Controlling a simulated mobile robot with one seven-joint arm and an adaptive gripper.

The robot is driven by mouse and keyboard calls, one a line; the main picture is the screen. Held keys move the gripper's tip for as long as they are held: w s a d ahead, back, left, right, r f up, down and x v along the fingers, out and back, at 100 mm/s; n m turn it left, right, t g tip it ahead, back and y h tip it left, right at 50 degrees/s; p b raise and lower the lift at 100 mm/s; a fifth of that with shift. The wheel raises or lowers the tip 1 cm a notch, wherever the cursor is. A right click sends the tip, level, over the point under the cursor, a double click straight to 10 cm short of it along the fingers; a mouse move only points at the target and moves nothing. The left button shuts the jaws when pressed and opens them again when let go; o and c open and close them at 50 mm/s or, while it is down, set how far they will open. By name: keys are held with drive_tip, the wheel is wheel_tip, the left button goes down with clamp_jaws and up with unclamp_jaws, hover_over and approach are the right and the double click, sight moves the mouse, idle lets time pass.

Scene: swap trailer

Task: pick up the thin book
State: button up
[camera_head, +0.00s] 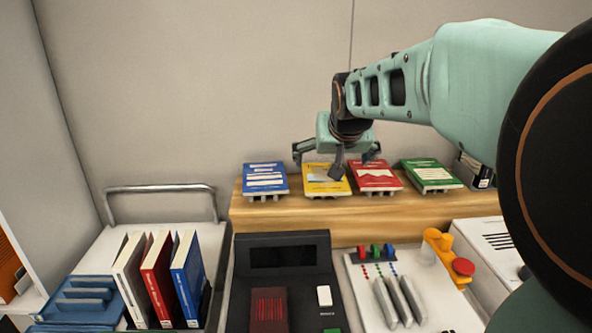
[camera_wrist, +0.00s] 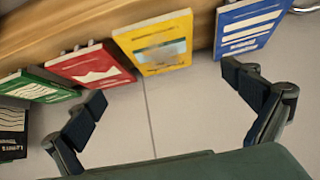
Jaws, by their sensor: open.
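Several thin books lie tilted on small stands along a wooden shelf: blue (camera_head: 265,178), yellow (camera_head: 326,179), red (camera_head: 375,176) and green (camera_head: 431,174). I cannot tell which one the task calls the thin book. In the wrist view the yellow book (camera_wrist: 157,45) is beyond the gap between the fingers, with the red book (camera_wrist: 91,66) to its left and the blue book (camera_wrist: 250,22) to its right. My gripper (camera_wrist: 164,88) is open and empty. In the head view it hangs above and near the yellow and red books, apart from them as far as I can tell.
A dark box-like item (camera_head: 477,172) stands at the shelf's (camera_head: 300,228) right end. White (camera_head: 132,280), red (camera_head: 160,280) and blue (camera_head: 188,278) books stand upright in a tray at left. A black device (camera_head: 283,256) and a panel with levers (camera_head: 400,300) stand in front.

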sight(324, 176)
drive_tip(key=x, duration=1)
drive_tip(key=shift+a+b, duration=0.15)
drive_tip(key=shift+b, duration=0.2)
drive_tip(key=shift+c, duration=0.6)
drive_tip(key=c, duration=1)
drive_tip(key=shift+c, duration=0.6)
drive_tip(key=shift+r, duration=0.1)
